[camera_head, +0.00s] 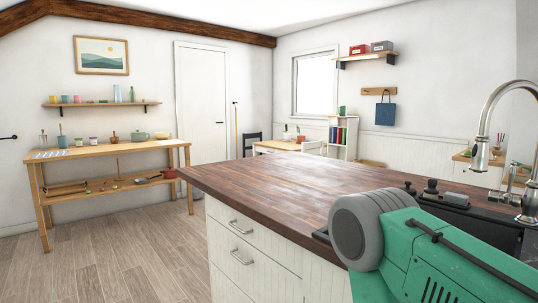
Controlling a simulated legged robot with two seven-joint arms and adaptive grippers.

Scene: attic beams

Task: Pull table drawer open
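A white kitchen island (222,268) with a dark wood top (290,185) fills the middle and right foreground. Its front has a drawer with a metal bar handle (241,228) and a second one below it with a like handle (241,258). Both fronts look flush and shut. A small table (275,146) with a light wood top stands at the back, partly hidden behind the island; I cannot tell whether it has a drawer. The long wooden workbench (110,150) at left shows an open lower shelf and no drawer front. Neither of my grippers is in view.
The plank floor (125,260) is clear between workbench and island. A dark chair (252,144) stands by the small table. A sink tap (482,130) rises at the right. A green and grey part of my own arm covers the lower right and hides some of the island.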

